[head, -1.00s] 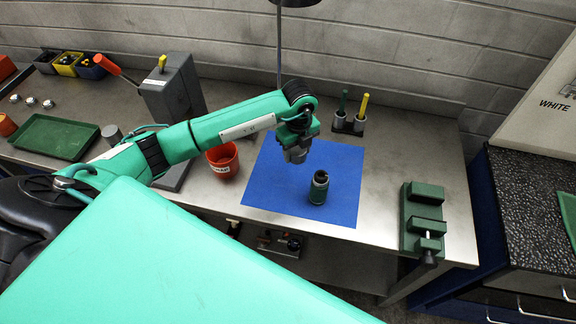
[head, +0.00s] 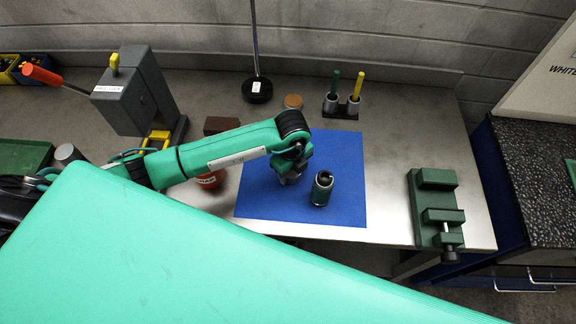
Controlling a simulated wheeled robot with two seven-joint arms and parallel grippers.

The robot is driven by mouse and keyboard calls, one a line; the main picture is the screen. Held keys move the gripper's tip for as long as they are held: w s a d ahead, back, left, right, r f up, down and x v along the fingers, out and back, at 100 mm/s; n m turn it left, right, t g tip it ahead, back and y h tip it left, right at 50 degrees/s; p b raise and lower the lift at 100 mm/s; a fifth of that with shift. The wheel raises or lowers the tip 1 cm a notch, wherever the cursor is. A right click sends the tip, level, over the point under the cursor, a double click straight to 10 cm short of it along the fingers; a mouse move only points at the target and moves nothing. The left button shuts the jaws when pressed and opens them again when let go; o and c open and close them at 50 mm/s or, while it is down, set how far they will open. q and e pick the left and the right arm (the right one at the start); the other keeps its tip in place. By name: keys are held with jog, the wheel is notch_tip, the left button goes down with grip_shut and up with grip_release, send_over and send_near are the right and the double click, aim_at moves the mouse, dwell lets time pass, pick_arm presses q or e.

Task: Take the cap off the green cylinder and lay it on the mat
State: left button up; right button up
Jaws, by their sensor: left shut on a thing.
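My left gripper (head: 288,180) points down just left of the cylinder, low over the mat. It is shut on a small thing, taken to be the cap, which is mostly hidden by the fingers. I cannot tell if that thing touches the mat. My right gripper is not in view.
A green vise (head: 437,215) stands right of the mat. A pen holder (head: 341,106) and a lamp base (head: 257,90) are behind it. A grey press (head: 130,95) stands farther left. The mat's left part is free.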

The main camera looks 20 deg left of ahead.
aim_at(293, 173)
pick_arm(q)
jog(key=shift+s+d, duration=0.1)
jog(key=shift+s, duration=0.15)
jog(key=shift+s+d, duration=0.25)
jog(key=shift+d, duration=0.15)
jog(key=o, duration=1.1)
jog(key=shift+w+a+f, duration=0.2)
jog(key=shift+s, duration=0.2)
jog(key=shift+r, duration=0.3)
jog(key=shift+w+r+b, duration=0.15)
jog(key=shift+r+b, duration=0.1)
jog(key=shift+b, duration=0.05)
notch_tip(293, 173, up, 12)
jog(key=b, duration=0.3)
jog(key=shift+f+b, duration=0.2)
jog(key=shift+b, duration=0.15)
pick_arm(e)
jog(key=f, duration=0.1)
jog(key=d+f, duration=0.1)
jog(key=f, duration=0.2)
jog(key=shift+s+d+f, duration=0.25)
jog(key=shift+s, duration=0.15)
